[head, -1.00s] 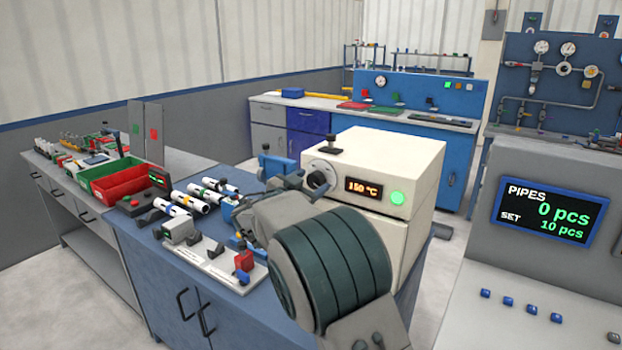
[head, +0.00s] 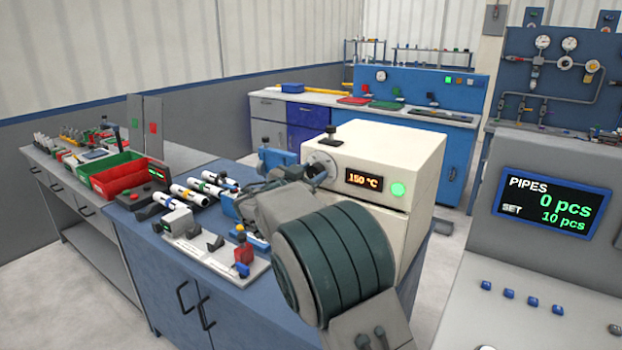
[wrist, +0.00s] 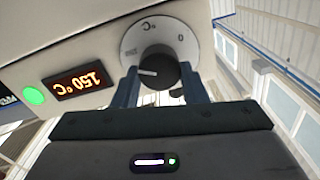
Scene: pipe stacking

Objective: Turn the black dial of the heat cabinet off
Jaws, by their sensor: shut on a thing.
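The heat cabinet (head: 400,160) is a cream box on the blue bench, with an orange display (head: 364,180) reading 150 °C and a lit green light (head: 398,189). Its black dial (wrist: 158,72) sits on a round white scale plate (wrist: 150,38) in the wrist view, where the picture is upside down. The dial's white pointer line points left in that view, away from the 0 mark. My gripper (wrist: 160,85) has its two blue-grey fingers on either side of the dial, shut on it. In the head view my wrist hides most of the dial.
White pipes (head: 190,196) and a light fixture plate (head: 215,258) lie on the bench left of my arm. A red bin (head: 118,178) stands farther left. A black knob (head: 331,135) stands on the cabinet top. A counter panel (head: 548,210) reads 0 pcs at right.

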